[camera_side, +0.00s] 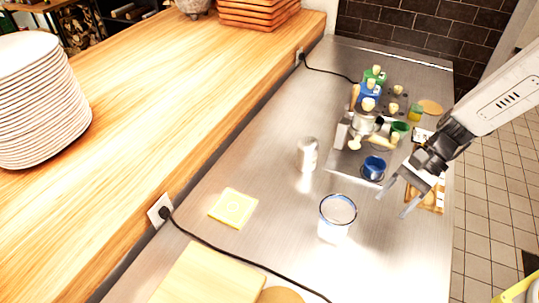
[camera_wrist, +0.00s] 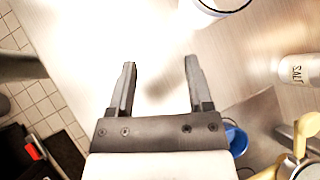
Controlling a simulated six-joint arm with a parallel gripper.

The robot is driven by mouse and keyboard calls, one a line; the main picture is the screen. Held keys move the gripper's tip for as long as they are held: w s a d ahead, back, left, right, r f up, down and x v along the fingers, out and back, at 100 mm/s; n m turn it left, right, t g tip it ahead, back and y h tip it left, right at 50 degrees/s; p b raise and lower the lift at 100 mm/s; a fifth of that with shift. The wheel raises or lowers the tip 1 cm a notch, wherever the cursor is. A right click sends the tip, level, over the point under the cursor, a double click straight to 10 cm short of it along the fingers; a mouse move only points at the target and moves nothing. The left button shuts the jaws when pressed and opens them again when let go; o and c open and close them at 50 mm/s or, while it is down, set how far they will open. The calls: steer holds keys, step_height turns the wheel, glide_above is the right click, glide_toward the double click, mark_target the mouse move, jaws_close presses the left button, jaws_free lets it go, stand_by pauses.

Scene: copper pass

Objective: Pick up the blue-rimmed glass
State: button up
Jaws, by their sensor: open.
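The blue-rimmed glass (camera_side: 335,222) stands upright on the steel counter in the side view, in front of the blue cup and left of my gripper. In the wrist view part of the glass (camera_wrist: 222,6) shows at the top edge, cut off by the frame. My gripper (camera_side: 393,202) is open and empty, above the counter to the right of the glass and apart from it. In the wrist view the two fingers (camera_wrist: 160,80) are spread with only bare counter between them.
A salt shaker (camera_side: 307,155) stands behind the glass, and a blue cup (camera_side: 373,168) stands near my gripper. Several bottles and utensils crowd the back. A yellow cloth (camera_side: 234,207) lies left. A black cable (camera_side: 250,262) crosses the front. Counter around the glass is clear.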

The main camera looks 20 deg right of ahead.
mark_target(323, 205)
steer(key=w+a+r+m+t+y, duration=0.1)
steer(key=w+a+m+t+y, duration=0.1)
steer(key=w+a+m+y, duration=0.2)
steer(key=shift+w+a+m+y, duration=0.2)
steer(key=shift+w+m+y, duration=0.4)
steer(key=shift+w+m, duration=0.4)
steer(key=shift+a, duration=0.1)
steer(key=shift+x, duration=1.2)
steer(key=shift+x, duration=2.6)
steer(key=shift+s, duration=0.15)
jaws_close()
